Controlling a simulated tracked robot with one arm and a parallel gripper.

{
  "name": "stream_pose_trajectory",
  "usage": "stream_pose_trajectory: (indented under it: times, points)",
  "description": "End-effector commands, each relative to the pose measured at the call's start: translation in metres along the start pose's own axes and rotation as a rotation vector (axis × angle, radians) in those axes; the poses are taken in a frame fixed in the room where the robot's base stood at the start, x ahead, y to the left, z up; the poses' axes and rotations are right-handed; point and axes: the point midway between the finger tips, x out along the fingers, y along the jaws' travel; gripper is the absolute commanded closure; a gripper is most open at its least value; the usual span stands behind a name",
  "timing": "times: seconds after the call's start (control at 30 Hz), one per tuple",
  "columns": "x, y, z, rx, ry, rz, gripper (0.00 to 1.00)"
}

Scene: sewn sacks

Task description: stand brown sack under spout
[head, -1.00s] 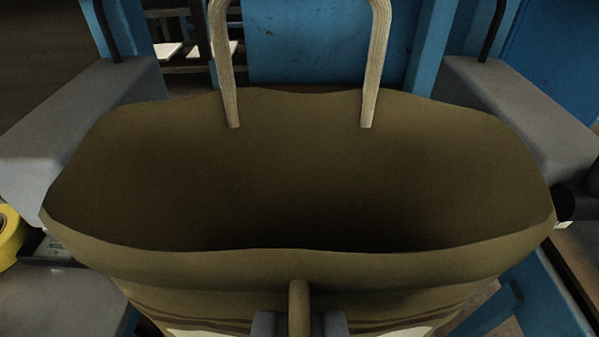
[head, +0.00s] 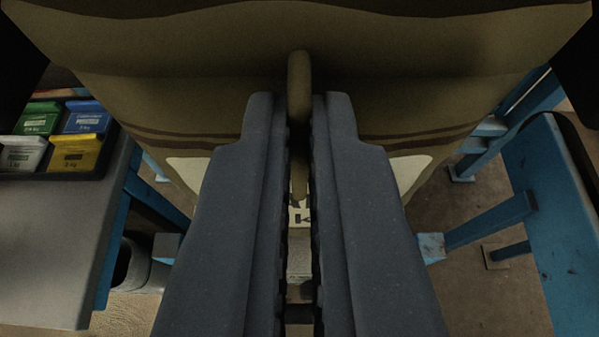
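The brown sack (head: 400,100) fills the top and middle of the head view, with dark stripes and a pale printed patch on its front. Its near rim crosses the top of the picture, and the inside of its mouth is almost out of view. A tan handle (head: 299,72) stands out at the middle of its near side. The two grey fingers of my gripper (head: 299,118) lie close on either side of this handle and appear shut on it. The fingers hide the middle of the sack's front. The sack's bottom is hidden. No spout is in view.
A grey bench (head: 50,240) with a dark tray of small coloured boxes (head: 75,154) is at the left. A blue metal structure (head: 560,220) stands at the right, with legs reaching the brown floor (head: 480,300). A dark round container is partly visible under the bench.

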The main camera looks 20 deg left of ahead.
Motion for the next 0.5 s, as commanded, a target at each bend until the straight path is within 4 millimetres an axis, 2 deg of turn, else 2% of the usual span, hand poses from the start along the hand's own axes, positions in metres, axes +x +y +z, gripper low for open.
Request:
stream_pose_trajectory:
  times: [0.27,0.3,0.37,0.5]
  points:
    - [0.0008,-0.0003,0.0022,0.000,0.000,0.000,1.00]
    - [0.0007,-0.0004,0.0019,0.000,0.000,0.000,0.87]
    - [0.0005,-0.0005,0.0016,0.000,0.000,-0.001,0.74]
    - [0.0005,-0.0007,0.0016,0.000,0.000,-0.001,0.74]
